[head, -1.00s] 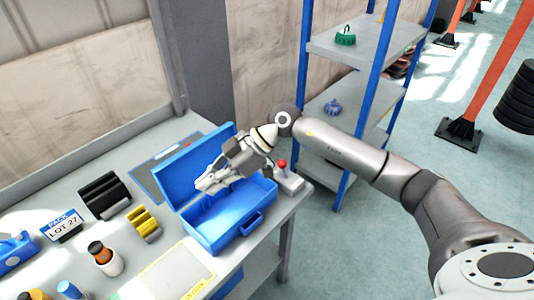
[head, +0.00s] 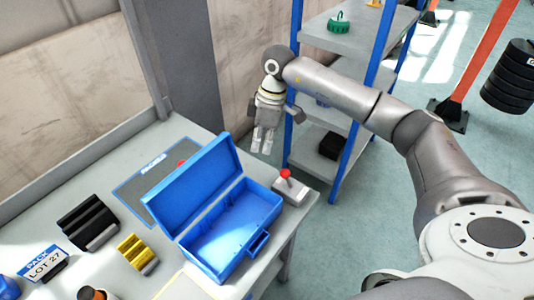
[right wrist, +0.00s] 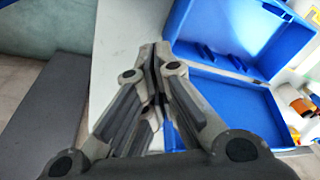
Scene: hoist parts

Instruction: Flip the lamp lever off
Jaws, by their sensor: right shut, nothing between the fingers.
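The lamp lever is a small grey box (head: 290,190) with a red ball knob (head: 285,173) on a short stem. It sits at the table's right edge, beside the blue toolbox. My right gripper (head: 261,148) points down, up and left of the lever in the head view, and is apart from it. Its fingers (right wrist: 154,50) are together and empty in the right wrist view. The lever does not show in the right wrist view. I cannot tell which setting the lever is in. My left gripper is not in view.
The open blue toolbox (head: 250,243) is empty, its lid (head: 195,185) raised. A red object (head: 182,163) is partly hidden behind the lid. Black (head: 87,220) and yellow (head: 137,254) parts lie left on the table. A blue-post shelf (head: 345,40) stands behind the lever.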

